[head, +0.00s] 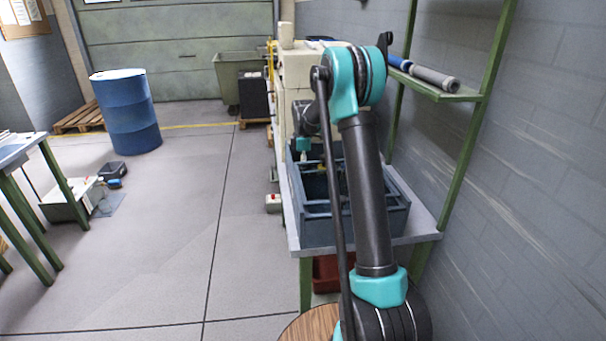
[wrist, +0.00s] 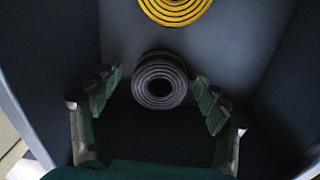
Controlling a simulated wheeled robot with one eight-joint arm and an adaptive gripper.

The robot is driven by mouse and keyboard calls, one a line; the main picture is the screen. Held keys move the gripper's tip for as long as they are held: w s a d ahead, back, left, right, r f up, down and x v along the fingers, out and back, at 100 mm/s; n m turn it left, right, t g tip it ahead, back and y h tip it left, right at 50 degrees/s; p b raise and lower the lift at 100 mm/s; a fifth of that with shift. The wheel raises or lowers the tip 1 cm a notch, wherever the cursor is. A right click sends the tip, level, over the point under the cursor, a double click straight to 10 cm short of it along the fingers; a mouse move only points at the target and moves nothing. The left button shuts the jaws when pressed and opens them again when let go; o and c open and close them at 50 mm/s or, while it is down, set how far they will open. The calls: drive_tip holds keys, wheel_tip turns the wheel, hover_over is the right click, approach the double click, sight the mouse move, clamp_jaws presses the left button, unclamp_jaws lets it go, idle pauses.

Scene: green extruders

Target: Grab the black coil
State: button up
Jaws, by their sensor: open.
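The black coil (wrist: 160,82) is a dark, tightly wound roll with a round hole. In the wrist view it lies just ahead of and between the two green-padded fingers of my gripper (wrist: 158,100). The fingers are spread apart, with a gap on each side of the coil. The coil sits inside a blue-grey divided bin (head: 325,232) on a workbench. In the head view I cannot make out the coil, and my arm hides part of the bin and the fingertips.
A yellow coil (wrist: 175,8) lies beyond the black one. Bin walls rise left and right of my gripper. A green-framed shelf (head: 447,93) with rolls stands at the right by the wall. A blue barrel (head: 125,112) stands at the left. The middle floor is clear.

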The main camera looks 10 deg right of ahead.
drive_tip(key=shift+f, duration=0.2)
drive_tip(key=c, duration=1.3)
drive_tip(key=shift+r, duration=0.1)
